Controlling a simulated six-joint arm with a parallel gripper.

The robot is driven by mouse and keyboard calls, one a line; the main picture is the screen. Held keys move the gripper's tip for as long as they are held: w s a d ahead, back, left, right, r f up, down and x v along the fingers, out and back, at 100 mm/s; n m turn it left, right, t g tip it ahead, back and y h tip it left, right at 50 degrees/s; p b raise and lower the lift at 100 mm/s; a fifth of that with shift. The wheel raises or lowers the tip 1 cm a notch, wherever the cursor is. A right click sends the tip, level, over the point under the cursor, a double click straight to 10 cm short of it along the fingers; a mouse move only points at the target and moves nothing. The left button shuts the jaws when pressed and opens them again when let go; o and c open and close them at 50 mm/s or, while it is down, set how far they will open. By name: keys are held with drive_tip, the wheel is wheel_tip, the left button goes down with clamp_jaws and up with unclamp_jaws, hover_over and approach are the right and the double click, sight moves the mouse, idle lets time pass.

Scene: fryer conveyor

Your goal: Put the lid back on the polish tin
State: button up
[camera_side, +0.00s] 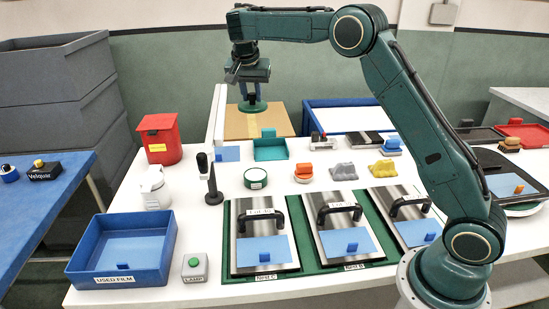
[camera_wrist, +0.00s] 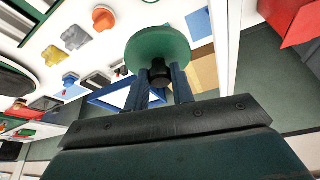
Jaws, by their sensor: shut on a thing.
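My gripper (camera_side: 252,94) is at the back of the table, above the tan board. Its blue fingers, seen in the wrist view (camera_wrist: 162,80), are shut on the dark knob of a round green lid (camera_wrist: 157,47). The lid (camera_side: 252,107) hangs below the fingers, roughly level in the side view. A short round green tin with a pale top (camera_side: 255,178), which looks like the polish tin, stands on the white table, nearer the camera than the lid and apart from it. I cannot read its label. I cannot make out the tin in the wrist view.
A black upright post (camera_side: 212,185) stands left of the tin, and an orange item (camera_side: 303,172) lies to its right. Lidded fryer wells with black handles (camera_side: 262,236) are in front. A red bin (camera_side: 160,138) stands at left.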

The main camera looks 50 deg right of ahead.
wheel_tip(320, 180, down, 17)
idle(0.4)
drive_tip(key=shift+f, duration=0.3)
drive_tip(key=shift+f, duration=2.95)
drive_tip(key=shift+f, duration=0.2)
idle(0.4)
drive_tip(key=o, duration=1.5)
drive_tip(key=shift+r, duration=0.2)
wheel_tip(320, 180, up, 7)
drive_tip(key=shift+f, duration=0.15)
idle(0.8)
